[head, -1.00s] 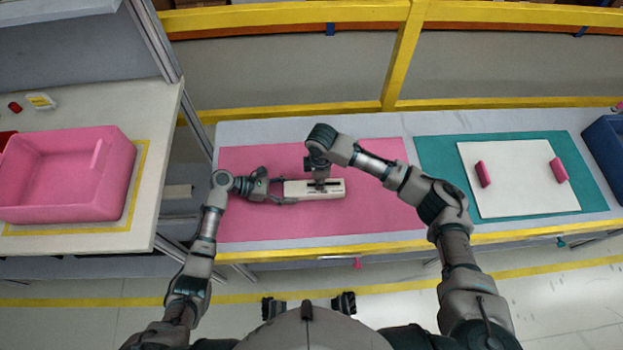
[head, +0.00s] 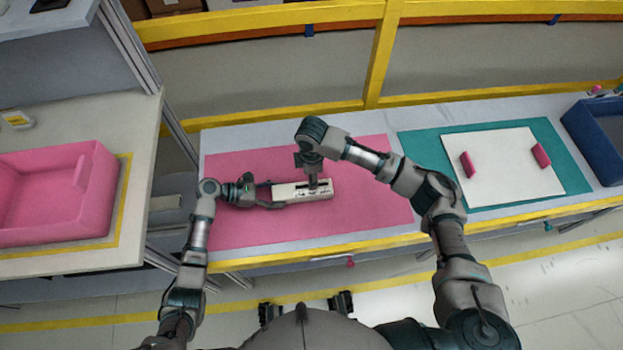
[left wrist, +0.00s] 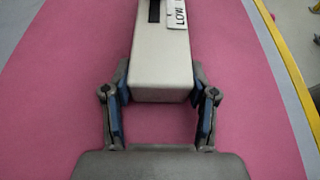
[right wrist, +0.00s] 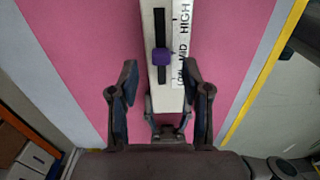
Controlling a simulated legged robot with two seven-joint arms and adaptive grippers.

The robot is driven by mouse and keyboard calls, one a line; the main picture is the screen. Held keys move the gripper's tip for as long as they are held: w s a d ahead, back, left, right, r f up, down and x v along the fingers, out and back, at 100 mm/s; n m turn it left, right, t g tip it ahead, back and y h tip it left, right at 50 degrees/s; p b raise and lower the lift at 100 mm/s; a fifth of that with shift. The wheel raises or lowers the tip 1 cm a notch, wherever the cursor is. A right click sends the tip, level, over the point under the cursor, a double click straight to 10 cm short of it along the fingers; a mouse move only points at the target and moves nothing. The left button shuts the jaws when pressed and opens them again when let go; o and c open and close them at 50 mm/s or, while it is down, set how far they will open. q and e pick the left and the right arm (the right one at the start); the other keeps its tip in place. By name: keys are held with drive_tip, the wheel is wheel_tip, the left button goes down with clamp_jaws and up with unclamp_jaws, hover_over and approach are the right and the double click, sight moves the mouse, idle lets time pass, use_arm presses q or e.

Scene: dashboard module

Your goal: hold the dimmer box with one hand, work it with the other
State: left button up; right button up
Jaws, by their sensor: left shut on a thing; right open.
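The dimmer box is a long white box (head: 322,190) over the pink mat (head: 370,215). My left gripper (head: 272,196) is shut on its left end, with fingers on both sides in the left wrist view (left wrist: 160,92). My right gripper (head: 313,184) is above the box, pointing down. In the right wrist view my right gripper (right wrist: 160,72) is open, its fingers apart on either side of the box. A purple slider knob (right wrist: 161,57) sits in the black slot, beside MID on the LOW, MID, HIGH label (right wrist: 182,45). The knob is just beyond the fingertips in that view.
A pink bin (head: 50,200) stands on the left table. At right, a white board with two pink handles (head: 505,170) lies on a teal mat (head: 415,150). A dark blue bin (head: 590,145) is at the far right. The pink mat around the box is clear.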

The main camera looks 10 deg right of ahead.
use_arm(q)
drive_tip(key=shift+f, duration=0.15)
use_arm(e)
wheel_tip(320, 180, up, 9)
use_arm(q)
drive_tip(key=o, duration=1.6)
use_arm(e)
drive_tip(key=shift+w, duration=0.1)
use_arm(q)
drive_tip(key=shift+o, duration=0.2)
